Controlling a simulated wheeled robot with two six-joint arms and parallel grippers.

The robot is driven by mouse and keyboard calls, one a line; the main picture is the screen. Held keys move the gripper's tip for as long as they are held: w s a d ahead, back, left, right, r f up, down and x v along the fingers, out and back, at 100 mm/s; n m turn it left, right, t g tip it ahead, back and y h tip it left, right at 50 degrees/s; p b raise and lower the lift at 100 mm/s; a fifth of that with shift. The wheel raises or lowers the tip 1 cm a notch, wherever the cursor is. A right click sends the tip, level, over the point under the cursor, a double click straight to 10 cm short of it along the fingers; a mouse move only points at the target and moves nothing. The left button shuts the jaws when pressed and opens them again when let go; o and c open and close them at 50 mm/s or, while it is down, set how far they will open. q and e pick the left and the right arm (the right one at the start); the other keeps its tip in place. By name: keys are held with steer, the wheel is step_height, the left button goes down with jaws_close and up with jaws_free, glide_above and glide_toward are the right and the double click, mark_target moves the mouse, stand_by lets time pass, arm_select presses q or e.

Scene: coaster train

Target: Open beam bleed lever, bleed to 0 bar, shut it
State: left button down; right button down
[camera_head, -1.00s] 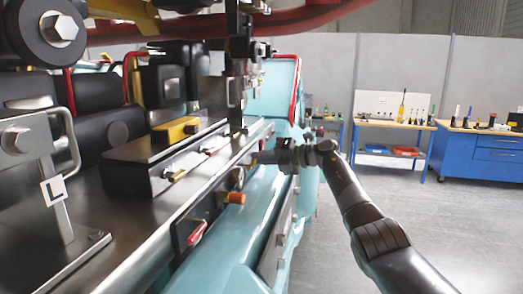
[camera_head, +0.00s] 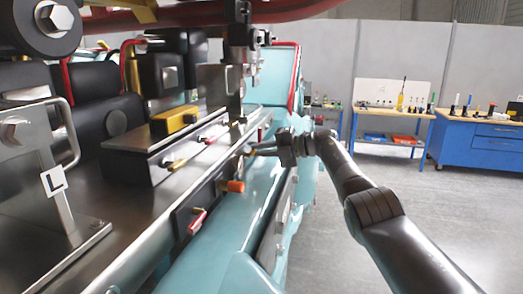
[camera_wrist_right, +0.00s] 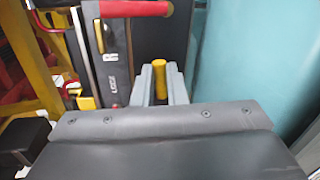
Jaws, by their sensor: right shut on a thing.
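The dark steel beam (camera_head: 165,205) runs away from me on the left, above a teal body (camera_head: 225,225). My right gripper (camera_head: 262,152) is at the beam's right side, farther along. In the right wrist view its two grey fingers (camera_wrist_right: 160,83) are shut around a yellow cylindrical handle (camera_wrist_right: 160,80). I cannot tell that handle's angle on the beam. Nearer me on the beam's side are a red-handled lever (camera_head: 197,222) and an orange knob (camera_head: 231,186). No pressure reading is legible. My left gripper is not in view.
A yellow block (camera_head: 175,121) and a small yellow handle (camera_head: 176,165) sit on the beam. In the right wrist view, a red bar (camera_wrist_right: 135,9) lies close ahead of the fingers. A blue workbench (camera_head: 480,150) stands behind right. The floor (camera_head: 440,230) there is clear.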

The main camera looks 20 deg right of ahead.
steer(key=c, duration=1.5)
jaws_free()
steer(key=shift+o, duration=0.2)
steer(key=shift+s+d+f+b, duration=0.1)
steer(key=shift+s+d+b, duration=0.15)
steer(key=shift+d+b, duration=0.3)
steer(key=b+v, duration=0.7)
steer(key=v, duration=0.9)
steer(key=shift+s+r+b, duration=0.25)
steer(key=shift+b, duration=0.05)
